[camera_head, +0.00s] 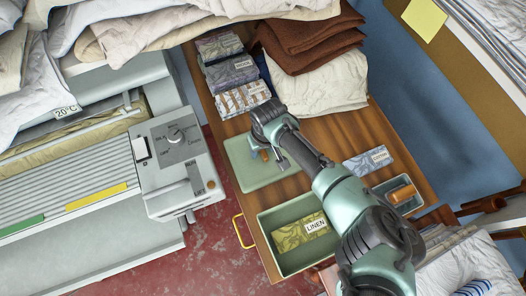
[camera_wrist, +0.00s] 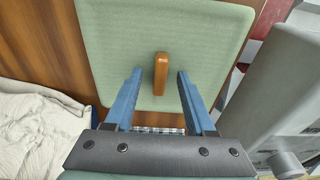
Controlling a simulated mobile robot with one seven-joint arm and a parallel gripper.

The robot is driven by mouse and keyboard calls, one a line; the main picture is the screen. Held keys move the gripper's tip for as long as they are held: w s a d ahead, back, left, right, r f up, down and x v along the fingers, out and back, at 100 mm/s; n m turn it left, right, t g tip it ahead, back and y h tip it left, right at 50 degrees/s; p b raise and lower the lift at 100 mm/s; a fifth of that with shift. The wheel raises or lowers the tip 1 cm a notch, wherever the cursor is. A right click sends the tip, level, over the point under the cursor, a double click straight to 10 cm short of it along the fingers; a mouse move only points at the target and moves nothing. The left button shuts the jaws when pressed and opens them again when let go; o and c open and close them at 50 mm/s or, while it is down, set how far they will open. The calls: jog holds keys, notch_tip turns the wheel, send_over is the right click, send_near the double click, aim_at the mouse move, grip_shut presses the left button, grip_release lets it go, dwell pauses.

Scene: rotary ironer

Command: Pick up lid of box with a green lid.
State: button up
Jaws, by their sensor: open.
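The green lid (camera_head: 262,175) lies flat on the wooden table, just behind its open green box (camera_head: 262,222). In the wrist view the lid (camera_wrist: 110,40) fills the upper middle, with a brown wooden handle (camera_wrist: 161,74) standing on it. My gripper (camera_wrist: 160,75) is open, and its two blue fingers appear on either side of the handle, with gaps on both sides. In the head view my gripper (camera_head: 271,158) is over the lid and hides part of it. How far the fingertips are above the lid is hard to tell.
The box holds a green packet labelled LINEN (camera_head: 300,231). A small tray with a wooden-handled item (camera_head: 402,194) and a blue packet (camera_head: 366,161) lie to the right. Folded cloths (camera_head: 310,85) and patterned packets (camera_head: 231,72) stand behind. The grey ironer (camera_head: 178,155) is on the left.

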grip_shut()
jog(key=shift+r, duration=0.1)
dwell(0.5)
